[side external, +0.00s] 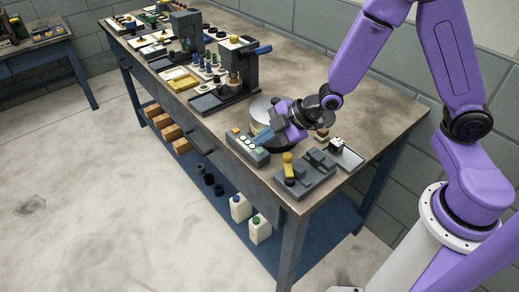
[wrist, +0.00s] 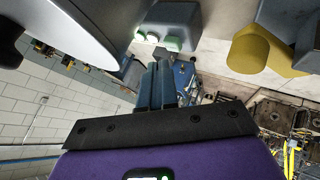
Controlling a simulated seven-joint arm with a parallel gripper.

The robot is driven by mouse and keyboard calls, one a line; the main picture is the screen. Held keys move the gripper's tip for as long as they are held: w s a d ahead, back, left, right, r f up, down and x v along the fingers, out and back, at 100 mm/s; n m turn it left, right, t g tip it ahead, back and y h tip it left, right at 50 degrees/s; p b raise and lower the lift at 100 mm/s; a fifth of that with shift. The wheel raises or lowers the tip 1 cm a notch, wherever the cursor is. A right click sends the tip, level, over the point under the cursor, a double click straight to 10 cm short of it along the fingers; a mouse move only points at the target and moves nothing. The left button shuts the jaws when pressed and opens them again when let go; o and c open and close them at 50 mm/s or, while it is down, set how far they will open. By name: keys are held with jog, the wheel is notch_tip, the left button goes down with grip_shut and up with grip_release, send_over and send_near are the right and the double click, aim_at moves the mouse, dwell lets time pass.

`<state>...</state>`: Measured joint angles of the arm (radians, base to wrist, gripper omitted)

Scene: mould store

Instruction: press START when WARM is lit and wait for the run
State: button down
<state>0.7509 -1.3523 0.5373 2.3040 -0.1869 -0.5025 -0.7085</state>
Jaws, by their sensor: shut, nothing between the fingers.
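A grey control box (side external: 246,150) stands near the front edge of the bench, with an orange part and several small round pale and greenish buttons or lamps on top. Its labels are too small to read, so I cannot tell which is START or whether WARM is lit. In the wrist view the control box (wrist: 163,22) shows two white round parts and a pale green one (wrist: 172,44). My gripper (side external: 261,140) is shut and empty, its blue fingers pointing down at the box's right side. The fingers show in the wrist view (wrist: 160,70); whether they touch the box is unclear.
A round metal plate (side external: 260,107) stands just behind my gripper. A dark press (side external: 240,65) stands farther back. The bench's front edge is close.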

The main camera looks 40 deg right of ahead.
aim_at(263, 154)
jog(key=shift+r, duration=2.5)
jog(key=s+d+r+m+g+h, duration=0.1)
jog(key=s+d+g+h, duration=0.1)
jog(key=s, duration=0.7)
jog(key=s+d+r+m+g+h, duration=0.2)
jog(key=s+d, duration=0.3)
jog(key=s, duration=0.4)
jog(key=s+d+r+m+g+h, duration=0.1)
jog(key=s+d+r+g, duration=0.1)
jog(key=s, duration=0.7)
jog(key=shift+d+m+g+h, duration=0.3)
jog(key=shift+d+m+h, duration=0.1)
jog(key=shift+d, duration=0.4)
jog(key=shift+w+r, duration=0.1)
dwell(1.9)
